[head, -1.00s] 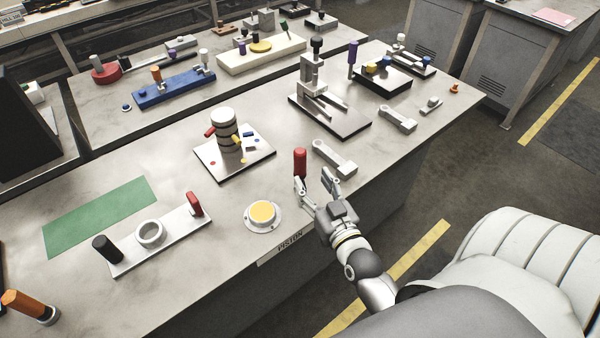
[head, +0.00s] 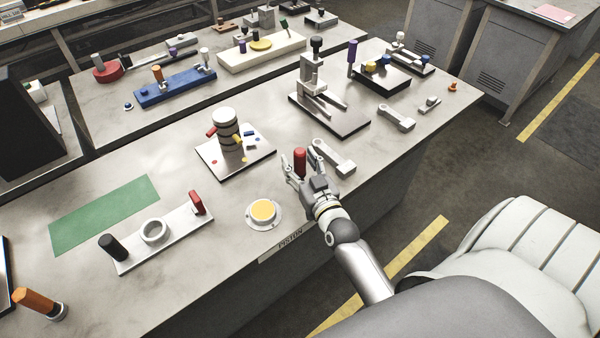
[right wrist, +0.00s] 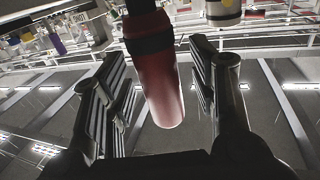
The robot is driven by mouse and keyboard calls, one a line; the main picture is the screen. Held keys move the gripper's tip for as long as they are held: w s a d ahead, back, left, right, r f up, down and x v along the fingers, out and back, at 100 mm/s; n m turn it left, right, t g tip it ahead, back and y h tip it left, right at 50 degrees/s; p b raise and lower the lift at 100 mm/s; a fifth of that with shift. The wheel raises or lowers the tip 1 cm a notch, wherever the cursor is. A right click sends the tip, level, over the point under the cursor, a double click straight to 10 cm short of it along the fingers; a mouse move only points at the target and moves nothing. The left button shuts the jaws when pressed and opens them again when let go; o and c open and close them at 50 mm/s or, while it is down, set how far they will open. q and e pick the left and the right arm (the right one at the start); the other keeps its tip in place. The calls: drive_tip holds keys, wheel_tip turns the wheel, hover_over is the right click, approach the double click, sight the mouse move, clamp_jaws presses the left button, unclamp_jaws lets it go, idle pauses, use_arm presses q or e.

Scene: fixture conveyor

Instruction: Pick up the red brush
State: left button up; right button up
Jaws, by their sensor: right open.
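The red brush (head: 300,161) stands upright near the front edge of the grey workbench, right of the round yellow-topped part. My right gripper (head: 300,168) is at the brush, its fingers open on either side of it. In the right wrist view, the brush's red handle (right wrist: 160,85) with a dark band lies between the two open fingers (right wrist: 162,88), with a gap visible on each side. The brush's lower end is hidden by the gripper in the head view. My left gripper is not in view.
A grey connecting rod (head: 334,157) lies just right of my right gripper. A yellow-topped round part (head: 263,212) is to the left. A plate with a banded piston (head: 226,132) stands behind left, and a metal press fixture (head: 314,78) behind. Bare bench lies between these.

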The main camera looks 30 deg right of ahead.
drive_tip(key=c, duration=1.1)
drive_tip(key=shift+c, duration=0.2)
drive_tip(key=shift+r, duration=0.1)
drive_tip(key=shift+r, duration=0.55)
drive_tip(key=s+a+r+b, duration=0.1)
drive_tip(key=s+r, duration=1)
drive_tip(key=s, duration=0.3)
drive_tip(key=shift+r, duration=0.35)
